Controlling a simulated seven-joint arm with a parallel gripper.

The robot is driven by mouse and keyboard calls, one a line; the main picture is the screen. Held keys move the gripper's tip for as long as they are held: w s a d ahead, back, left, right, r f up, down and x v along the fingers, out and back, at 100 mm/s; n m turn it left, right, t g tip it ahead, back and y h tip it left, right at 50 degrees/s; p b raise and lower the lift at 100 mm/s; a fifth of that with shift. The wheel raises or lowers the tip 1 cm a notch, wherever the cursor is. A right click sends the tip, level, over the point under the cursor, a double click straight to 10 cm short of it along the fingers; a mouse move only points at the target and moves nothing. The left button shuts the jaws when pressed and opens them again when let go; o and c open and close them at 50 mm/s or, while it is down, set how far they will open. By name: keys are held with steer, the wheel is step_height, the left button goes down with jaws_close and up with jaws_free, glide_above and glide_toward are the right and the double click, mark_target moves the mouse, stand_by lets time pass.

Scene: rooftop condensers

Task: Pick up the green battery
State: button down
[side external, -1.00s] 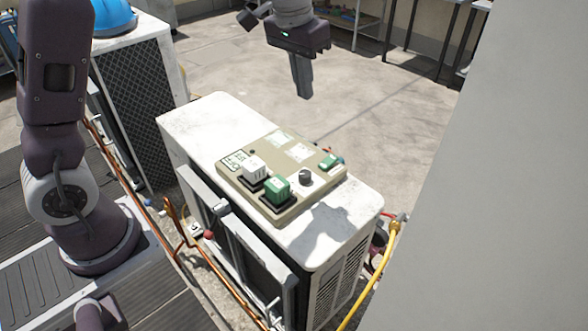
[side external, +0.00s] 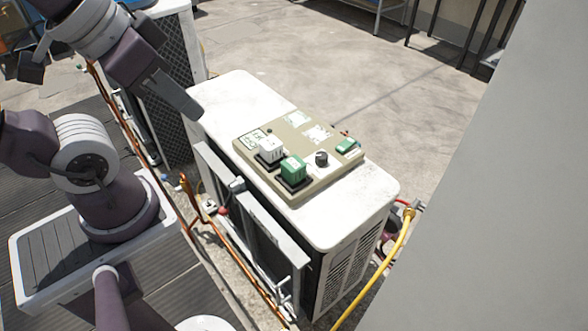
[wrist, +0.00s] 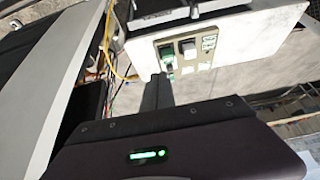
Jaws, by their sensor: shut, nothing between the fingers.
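The green battery (side external: 293,169) stands upright in a dark socket on a beige panel (side external: 312,180), which lies on top of a white condenser unit (side external: 365,205). It also shows small in the wrist view (wrist: 167,52), beyond my fingers. My gripper (side external: 193,112) is shut and empty. In the side view it is to the left of the battery, near the condenser's far left corner, and apart from the battery. In the wrist view the shut fingers (wrist: 157,92) point toward the panel.
A white battery (side external: 271,148) stands in the socket beside the green one. A black knob (side external: 321,158) and a small green part (side external: 347,146) are also on the panel. A yellow hose (side external: 385,265) runs at the right. A large grey surface (side external: 490,200) fills the right side.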

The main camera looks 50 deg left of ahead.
steer(key=c, duration=0.7)
jaws_free()
steer(key=n+g, duration=0.5)
steer(key=n, duration=1.2)
glide_above(294, 163)
steer(key=f, duration=2)
steer(key=shift+s+d+f, duration=0.1)
steer(key=shift+s+d, duration=0.05)
steer(key=shift+s, duration=0.1)
steer(key=shift+n+g, duration=0.3)
steer(key=shift+n, duration=0.2)
steer(key=f, duration=0.8)
steer(key=shift+w+a+f, duration=0.1)
steer(key=shift+w+a, duration=0.1)
steer(key=shift+w, duration=0.05)
